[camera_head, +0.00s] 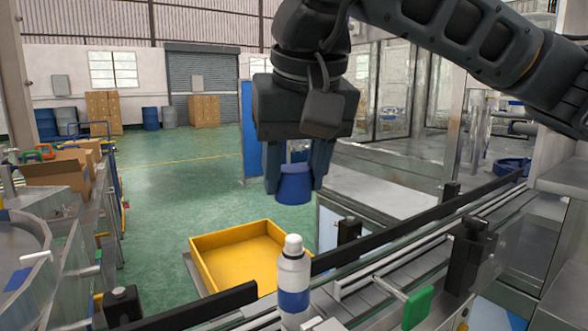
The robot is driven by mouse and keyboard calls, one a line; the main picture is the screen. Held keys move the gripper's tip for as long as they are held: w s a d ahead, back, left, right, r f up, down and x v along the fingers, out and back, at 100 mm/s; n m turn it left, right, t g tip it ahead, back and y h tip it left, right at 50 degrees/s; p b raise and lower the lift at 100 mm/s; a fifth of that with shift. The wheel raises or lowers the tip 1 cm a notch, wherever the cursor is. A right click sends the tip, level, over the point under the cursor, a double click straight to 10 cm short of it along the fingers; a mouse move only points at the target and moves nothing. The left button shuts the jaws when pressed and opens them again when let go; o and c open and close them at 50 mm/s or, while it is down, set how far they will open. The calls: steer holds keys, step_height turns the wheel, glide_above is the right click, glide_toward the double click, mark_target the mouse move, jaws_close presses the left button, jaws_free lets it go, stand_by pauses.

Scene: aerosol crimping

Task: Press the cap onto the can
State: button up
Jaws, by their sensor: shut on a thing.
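My gripper (297,178) points down in the upper middle of the head view. Its fingers are shut on a blue cap (295,187), which hangs between them. An aerosol can (294,283), silver-white with a blue band and a pale rounded top, stands upright at the conveyor in the lower middle. The cap appears above the can in the picture, with a visible gap between them; how far apart they are in depth I cannot tell. The bottom of the can is cut off by the picture edge.
A conveyor (408,262) with dark side rails runs diagonally from lower left to upper right. A black sensor block (470,250) and a green-ended part (417,306) stand along it. A yellow tray (235,250) lies behind the can. A cardboard box (57,172) sits at left.

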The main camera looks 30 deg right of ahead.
mark_target(293, 235)
steer(key=shift+f+b, duration=1.15)
steer(key=shift+f, duration=1.2)
step_height(293, 235, down, 2)
steer(key=b, duration=0.3)
steer(key=shift+f, duration=0.2)
steer(key=shift+s+b, duration=0.1)
steer(key=shift+b, duration=0.85)
steer(key=shift+r, duration=0.1)
steer(key=o, duration=1.1)
steer(key=shift+o, duration=0.2)
steer(key=o, duration=0.4)
steer(key=shift+r, duration=0.1)
